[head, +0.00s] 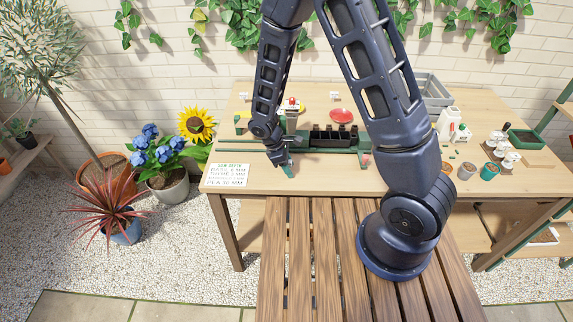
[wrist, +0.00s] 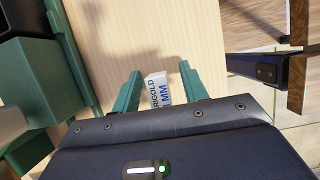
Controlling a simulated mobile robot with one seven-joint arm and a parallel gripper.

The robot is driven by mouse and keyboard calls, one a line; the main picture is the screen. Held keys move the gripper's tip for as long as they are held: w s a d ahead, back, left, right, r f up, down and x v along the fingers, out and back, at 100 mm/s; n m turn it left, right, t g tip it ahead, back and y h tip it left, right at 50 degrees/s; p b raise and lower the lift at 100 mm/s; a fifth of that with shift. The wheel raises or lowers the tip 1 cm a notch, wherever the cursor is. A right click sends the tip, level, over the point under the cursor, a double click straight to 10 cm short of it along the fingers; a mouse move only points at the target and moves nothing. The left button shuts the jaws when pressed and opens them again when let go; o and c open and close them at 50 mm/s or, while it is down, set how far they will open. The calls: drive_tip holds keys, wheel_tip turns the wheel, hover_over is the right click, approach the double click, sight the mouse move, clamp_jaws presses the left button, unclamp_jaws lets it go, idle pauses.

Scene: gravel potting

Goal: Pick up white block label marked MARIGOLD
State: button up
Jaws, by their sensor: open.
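The white block label (wrist: 156,89) lies on the pale wooden table. Its dark print, turned sideways, reads in part "RIGOLD" and "MM"; its lower end is hidden behind my gripper's body. My gripper (wrist: 159,76) is open, with one green finger on each side of the label. The right finger stands clear of it, and the left finger is close to its left edge; I cannot tell whether they touch. In the head view my gripper (head: 288,170) points down near the table's front edge, and the label cannot be made out there.
A dark seed tray (head: 332,137) stands on a green stand behind my gripper. A sowing-depth card (head: 226,176) lies at the table's left front. Bare tabletop lies ahead of the fingers.

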clamp_jaws()
drive_tip(key=shift+r, duration=0.1)
